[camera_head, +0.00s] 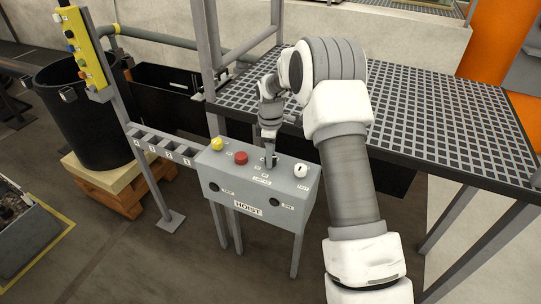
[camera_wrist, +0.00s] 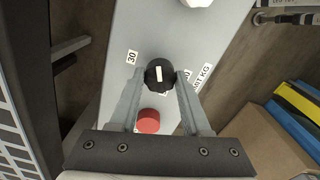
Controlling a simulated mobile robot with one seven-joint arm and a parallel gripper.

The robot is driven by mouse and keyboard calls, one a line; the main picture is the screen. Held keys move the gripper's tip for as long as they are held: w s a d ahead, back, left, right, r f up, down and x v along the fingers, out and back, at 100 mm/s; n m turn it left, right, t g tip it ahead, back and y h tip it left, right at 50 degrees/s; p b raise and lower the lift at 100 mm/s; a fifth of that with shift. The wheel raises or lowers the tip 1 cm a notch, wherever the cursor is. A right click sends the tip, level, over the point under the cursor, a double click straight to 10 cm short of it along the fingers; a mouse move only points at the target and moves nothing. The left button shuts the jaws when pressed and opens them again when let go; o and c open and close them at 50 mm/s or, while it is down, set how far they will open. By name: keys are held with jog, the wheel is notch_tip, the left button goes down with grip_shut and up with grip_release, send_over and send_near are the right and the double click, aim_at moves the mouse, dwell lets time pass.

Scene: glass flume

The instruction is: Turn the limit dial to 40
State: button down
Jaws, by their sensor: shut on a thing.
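The limit dial (camera_wrist: 160,76) is a round black knob with a white line, on top of the grey HOIST control box (camera_head: 248,190). My gripper (camera_wrist: 161,82) points down at the box, its two fingers shut on the dial from either side. In the wrist view the white line runs nearly up and down the picture. A "30" label (camera_wrist: 131,57) lies up and left of the dial. Another number label, partly hidden by the right finger, and a "LIMIT KG" label (camera_wrist: 203,78) lie to the right. In the head view my gripper (camera_head: 270,160) largely hides the dial.
A red button (camera_head: 241,157), a yellow button (camera_head: 217,143) and a white knob (camera_head: 300,169) stand on the same box, near the dial. A grated platform (camera_head: 430,120) is behind and right. A yellow pendant (camera_head: 82,45) on a post and a black tub (camera_head: 85,115) are left.

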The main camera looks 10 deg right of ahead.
jog(key=m, duration=0.5)
jog(key=shift+m, duration=0.4)
jog(key=m, duration=0.5)
dwell(0.4)
jog(key=shift+c, duration=1.9)
grip_release()
notch_tip(320, 180, up, 18)
jog(key=p, duration=0.1)
jog(key=shift+f, duration=0.25)
